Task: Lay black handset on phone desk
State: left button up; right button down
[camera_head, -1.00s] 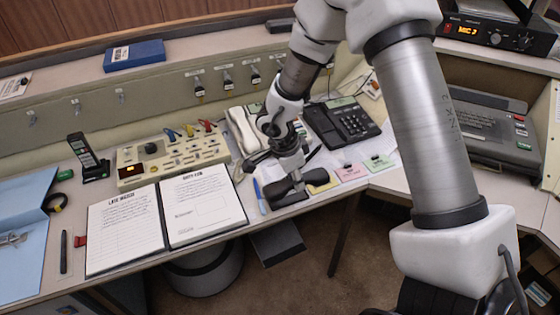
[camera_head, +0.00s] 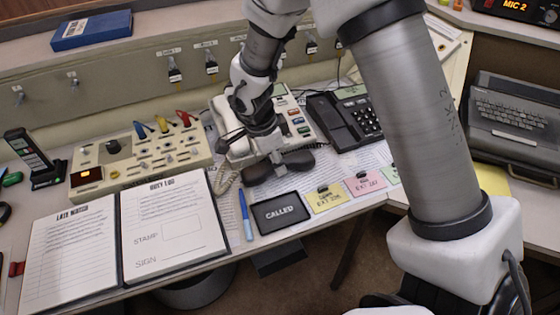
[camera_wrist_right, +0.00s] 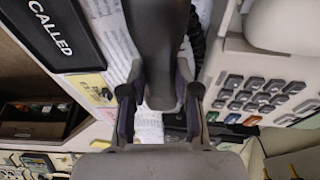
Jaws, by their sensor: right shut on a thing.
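The black handset (camera_head: 300,161) is gripped in my right gripper (camera_head: 274,158), which points down over the desk (camera_head: 340,181). In the right wrist view the dark handset (camera_wrist_right: 155,45) runs between the two fingers of the gripper (camera_wrist_right: 158,108), which are closed on it. The handset is just behind the black CALLED pad (camera_head: 281,212) and in front of the white phone (camera_head: 298,122). I cannot tell whether it touches the papers below. A black keypad phone (camera_head: 362,121) stands to the right. My left gripper is not in view.
Yellow and pink notes (camera_head: 325,197) and a blue pen (camera_head: 246,215) lie near the desk's front edge. An open log book (camera_head: 172,222) and a switch panel (camera_head: 140,160) are at left. A coiled cord (camera_head: 224,181) lies beside the handset. White papers cover the middle.

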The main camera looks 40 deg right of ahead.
jog(key=shift+a+r, duration=0.1)
jog(key=shift+a, duration=0.1)
jog(key=c, duration=0.8)
grip_release()
jog(key=shift+d+f, duration=0.15)
jog(key=shift+f, duration=0.05)
jog(key=shift+c, duration=0.2)
jog(key=shift+r, duration=0.1)
